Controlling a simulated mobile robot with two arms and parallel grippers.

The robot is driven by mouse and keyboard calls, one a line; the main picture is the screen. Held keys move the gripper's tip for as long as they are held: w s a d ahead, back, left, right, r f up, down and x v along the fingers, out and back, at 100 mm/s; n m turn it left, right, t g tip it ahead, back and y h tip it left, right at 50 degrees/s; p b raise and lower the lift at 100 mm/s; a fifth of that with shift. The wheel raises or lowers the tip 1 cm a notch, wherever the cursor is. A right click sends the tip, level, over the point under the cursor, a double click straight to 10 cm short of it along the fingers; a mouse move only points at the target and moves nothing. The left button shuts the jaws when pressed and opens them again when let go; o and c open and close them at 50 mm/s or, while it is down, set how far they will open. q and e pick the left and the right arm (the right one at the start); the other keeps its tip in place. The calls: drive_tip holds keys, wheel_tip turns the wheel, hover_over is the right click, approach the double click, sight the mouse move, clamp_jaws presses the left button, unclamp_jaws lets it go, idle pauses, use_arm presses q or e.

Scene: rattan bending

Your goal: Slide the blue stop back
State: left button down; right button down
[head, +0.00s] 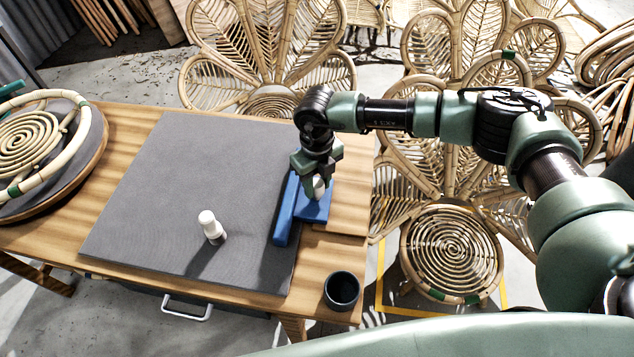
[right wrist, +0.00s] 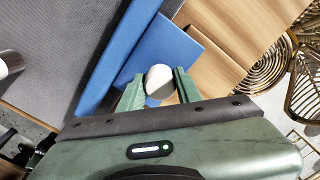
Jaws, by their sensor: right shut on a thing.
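The blue stop (head: 287,210) lies at the right edge of the grey mat (head: 180,200). It has a long upright bar and a flat plate to its right, also seen in the right wrist view (right wrist: 185,50). A pale rounded knob (right wrist: 159,79) stands on the plate. My right gripper (head: 318,190) comes down over the plate from above. Its green fingers (right wrist: 159,90) are on either side of the knob and shut on it. A white peg (head: 211,226) stands on the mat to the left of the stop. My left gripper is not in view.
A dark cup (head: 341,290) stands at the table's front right corner. A round board with a rattan ring and coil (head: 35,145) lies at the left. Rattan chairs (head: 450,245) stand behind and right of the table. Most of the mat is clear.

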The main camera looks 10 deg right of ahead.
idle(0.7)
drive_tip(key=s+d, duration=0.1)
drive_tip(key=d, duration=0.2)
drive_tip(key=s+d, duration=0.1)
drive_tip(key=d, duration=0.2)
drive_tip(key=s+d, duration=0.1)
drive_tip(key=d, duration=0.2)
drive_tip(key=shift+s+d, duration=0.3)
drive_tip(key=shift+s, duration=0.1)
drive_tip(key=c, duration=1.2)
unclamp_jaws()
drive_tip(key=shift+o, duration=1.2)
drive_tip(key=shift+s+d, duration=0.1)
drive_tip(key=shift+s, duration=0.05)
drive_tip(key=shift+r, duration=0.2)
wheel_tip(320, 180, up, 8)
drive_tip(key=b, duration=0.1)
drive_tip(key=shift+f, duration=0.25)
